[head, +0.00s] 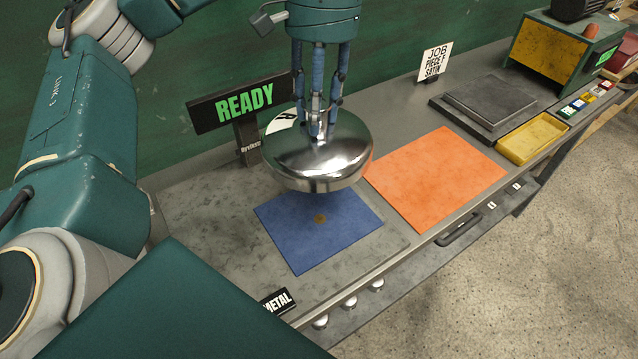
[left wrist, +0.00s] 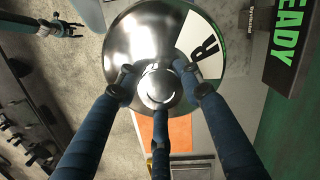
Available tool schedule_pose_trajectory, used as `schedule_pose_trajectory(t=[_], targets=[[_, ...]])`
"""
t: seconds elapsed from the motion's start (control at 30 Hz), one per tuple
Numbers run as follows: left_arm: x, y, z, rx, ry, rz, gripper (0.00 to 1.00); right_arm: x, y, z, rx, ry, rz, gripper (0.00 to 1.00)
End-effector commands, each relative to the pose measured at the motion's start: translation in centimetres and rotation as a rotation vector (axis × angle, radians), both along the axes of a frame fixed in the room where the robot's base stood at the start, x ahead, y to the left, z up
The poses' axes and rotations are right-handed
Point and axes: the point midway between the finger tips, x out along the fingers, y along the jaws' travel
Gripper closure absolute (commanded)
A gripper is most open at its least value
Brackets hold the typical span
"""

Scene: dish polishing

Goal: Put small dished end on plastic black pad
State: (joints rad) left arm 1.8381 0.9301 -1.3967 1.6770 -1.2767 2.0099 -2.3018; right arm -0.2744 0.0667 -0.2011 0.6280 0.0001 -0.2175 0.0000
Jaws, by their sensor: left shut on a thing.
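The small dished end (head: 318,160) is a shiny, round metal dome. My left gripper (head: 318,130) is shut on its top middle and holds it, rounded side up, above the blue cloth; it also shows in the left wrist view (left wrist: 125,45). A dark grey, stepped square pad (head: 490,98), perhaps the plastic black pad, lies empty at the far right of the bench, well apart from the dished end. What seems my right gripper (left wrist: 62,27) shows small at the upper left of the left wrist view; its jaws are too small to judge.
A blue cloth (head: 340,242) lies on a grey slab (head: 210,225) below the dished end. An orange cloth (head: 436,178) is to its right, empty. A READY sign (head: 240,105) stands close behind left. A yellow tray (head: 533,137) lies near the pad.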

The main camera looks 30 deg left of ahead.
Motion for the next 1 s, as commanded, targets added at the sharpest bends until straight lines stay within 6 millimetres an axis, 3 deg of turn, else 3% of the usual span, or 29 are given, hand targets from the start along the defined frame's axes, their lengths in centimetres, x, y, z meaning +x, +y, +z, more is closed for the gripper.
schedule_pose_trajectory(t=[0.13, 0.33, 0.47, 0.57, 0.83, 1.0], targets=[[-0.1, -0.1, -1.1, -0.002, 0.001, -0.004, 1.0, -0.2, -0.4, -0.4, -0.005, 0.002, 0.001, 0.51], [-0.2, -0.1, -5.2, -0.002, 0.004, -0.002, 1.0, -4.0, -1.9, -1.7, -0.024, 0.055, 0.004, 0.51], [-0.2, -0.1, -7.8, -0.002, 0.002, -0.002, 1.0, -5.4, -2.5, -2.3, -0.031, 0.073, 0.005, 0.51], [-0.3, -0.1, -9.7, -0.002, 0.004, -0.001, 1.0, -5.1, -2.4, -2.5, -0.03, 0.068, 0.005, 0.51], [-0.3, -0.1, -14.3, 0.0, -0.001, -0.001, 1.0, -1.1, -0.9, -1.4, -0.01, 0.01, 0.001, 0.51], [-0.2, -0.2, -15.5, -0.001, -0.003, 0.0, 1.0, -1.3, -0.4, -1.3, -0.004, 0.014, -0.001, 0.51]])
